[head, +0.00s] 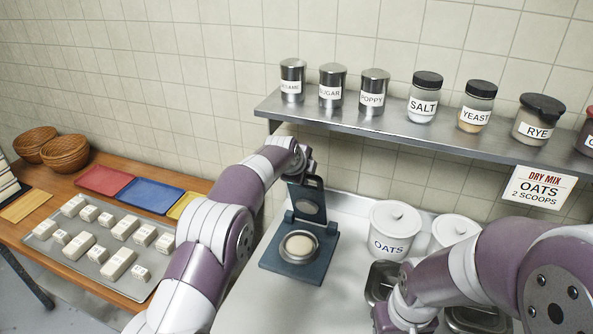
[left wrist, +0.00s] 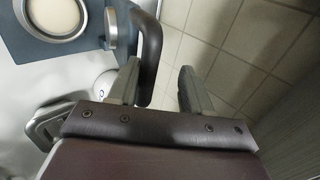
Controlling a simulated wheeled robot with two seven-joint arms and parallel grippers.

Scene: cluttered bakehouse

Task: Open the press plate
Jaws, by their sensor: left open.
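The press (head: 272,262) is dark blue and stands on the white counter, with a pale dough disc (head: 299,245) in its round metal cup. Its press plate (head: 309,205) is raised, standing up at the back of the base. My left gripper (head: 303,160) is at the top of the raised plate, partly hidden by its own arm. In the left wrist view its jaws (left wrist: 160,88) are apart; the dark looped handle (left wrist: 151,45) is beside the left finger, and whether they touch is unclear. The dough (left wrist: 55,18) also shows there. My right gripper (head: 405,318) is low at the front, its jaws unclear.
White lidded canisters (head: 394,230), one marked OATS, stand right of the press. A steel shelf (head: 440,147) with jars and tins runs above the counter.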

